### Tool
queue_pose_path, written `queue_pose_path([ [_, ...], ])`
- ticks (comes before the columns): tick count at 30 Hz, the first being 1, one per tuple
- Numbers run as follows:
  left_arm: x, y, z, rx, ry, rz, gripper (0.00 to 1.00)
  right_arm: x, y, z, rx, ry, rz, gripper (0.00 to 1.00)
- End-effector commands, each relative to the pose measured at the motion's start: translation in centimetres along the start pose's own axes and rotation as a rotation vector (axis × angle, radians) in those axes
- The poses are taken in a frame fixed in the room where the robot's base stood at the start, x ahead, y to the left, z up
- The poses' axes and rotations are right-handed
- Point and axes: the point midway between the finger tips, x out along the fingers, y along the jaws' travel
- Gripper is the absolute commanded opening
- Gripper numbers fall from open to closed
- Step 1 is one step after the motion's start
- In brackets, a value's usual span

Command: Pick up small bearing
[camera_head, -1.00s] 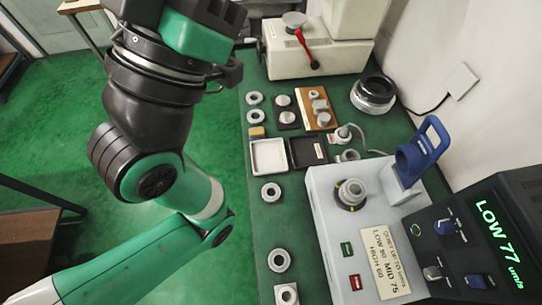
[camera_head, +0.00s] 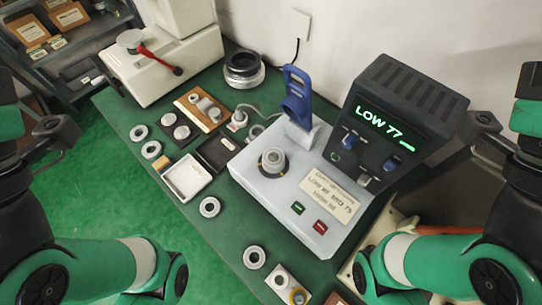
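Several small bearing rings lie flat on the green table. Two pale rings are at the left, an upper one (camera_head: 139,132) and a lower one (camera_head: 151,150). Another ring (camera_head: 210,207) lies in front of the white tray, and one more (camera_head: 254,257) lies nearer the front edge. I cannot tell which one is the small bearing. A ring (camera_head: 273,160) also sits on the grey tester's spindle. Both my arms show at the picture's sides, bent and clear of the rings. The fingertips of both grippers are outside the picture.
The tester (camera_head: 245,170) with its blue lever and "LOW 77" display (camera_head: 384,127) fills the centre right. A white tray (camera_head: 187,195), black tray (camera_head: 207,165) and wooden block (camera_head: 186,104) stand left of it. A large ring (camera_head: 243,68) stands at the back.

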Motion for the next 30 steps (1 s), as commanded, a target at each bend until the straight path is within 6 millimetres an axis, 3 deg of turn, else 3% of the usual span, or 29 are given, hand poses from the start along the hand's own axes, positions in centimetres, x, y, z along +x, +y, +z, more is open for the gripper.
queue_pose_path([
  [13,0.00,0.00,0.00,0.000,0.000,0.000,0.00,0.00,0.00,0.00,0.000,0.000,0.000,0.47],
  [22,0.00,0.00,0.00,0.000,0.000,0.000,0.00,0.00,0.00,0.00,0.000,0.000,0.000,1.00],
  [30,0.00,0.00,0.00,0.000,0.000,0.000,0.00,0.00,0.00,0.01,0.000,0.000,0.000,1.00],
])
